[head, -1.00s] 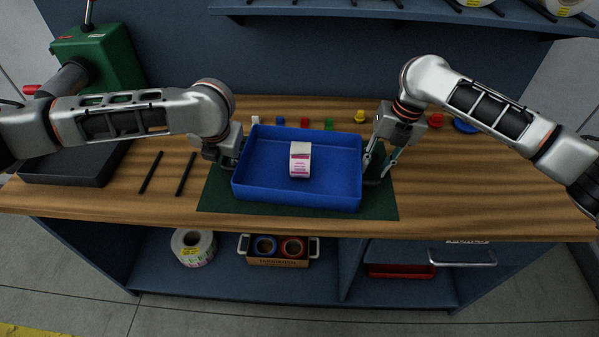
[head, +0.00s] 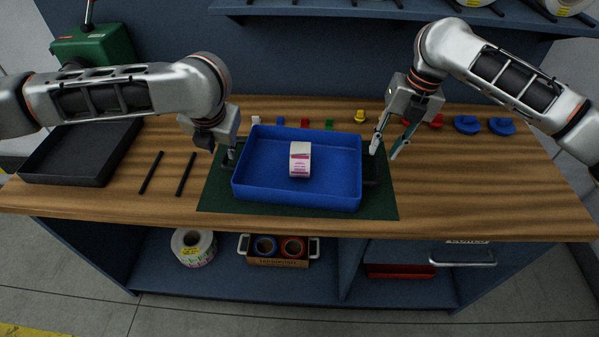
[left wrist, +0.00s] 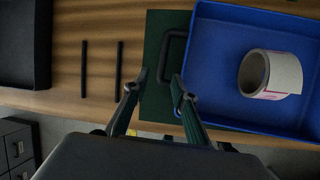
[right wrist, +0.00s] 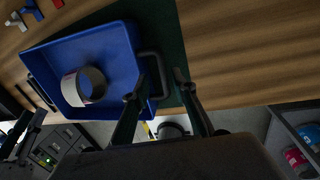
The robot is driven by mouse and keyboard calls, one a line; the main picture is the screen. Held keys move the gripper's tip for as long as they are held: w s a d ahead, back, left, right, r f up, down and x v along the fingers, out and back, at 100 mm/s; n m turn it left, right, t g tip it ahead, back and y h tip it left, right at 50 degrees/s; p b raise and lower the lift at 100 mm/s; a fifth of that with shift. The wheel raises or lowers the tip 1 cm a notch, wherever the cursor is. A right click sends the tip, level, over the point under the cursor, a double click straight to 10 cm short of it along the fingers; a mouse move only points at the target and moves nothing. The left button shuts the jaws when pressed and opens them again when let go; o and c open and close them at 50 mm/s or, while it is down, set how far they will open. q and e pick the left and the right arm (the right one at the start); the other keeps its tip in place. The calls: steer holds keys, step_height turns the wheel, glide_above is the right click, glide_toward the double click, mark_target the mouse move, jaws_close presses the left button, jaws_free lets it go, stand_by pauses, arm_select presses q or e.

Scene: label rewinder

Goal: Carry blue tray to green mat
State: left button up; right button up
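The blue tray (head: 257,191) rests on the green mat (head: 215,195), with a white label roll (head: 300,160) inside it. The tray also shows in the left wrist view (left wrist: 215,60) and the right wrist view (right wrist: 118,42). It has a dark handle at each end. My left gripper (head: 231,160) is open above the left handle (left wrist: 172,58), which shows just beyond the fingertips. My right gripper (head: 384,152) is open and raised beside the tray's right end, apart from the right handle (right wrist: 160,75).
Two black rods (head: 151,172) and a black tray (head: 75,155) lie on the left. Small coloured pieces and blue knobs (head: 466,124) line the back of the bench. A green machine (head: 95,45) stands at the back left. The bench right of the mat is clear.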

steer(key=r, duration=0.2)
steer(key=d+r, duration=0.1)
steer(key=r, duration=0.2)
steer(key=shift+s, duration=0.1)
stand_by(0.4)
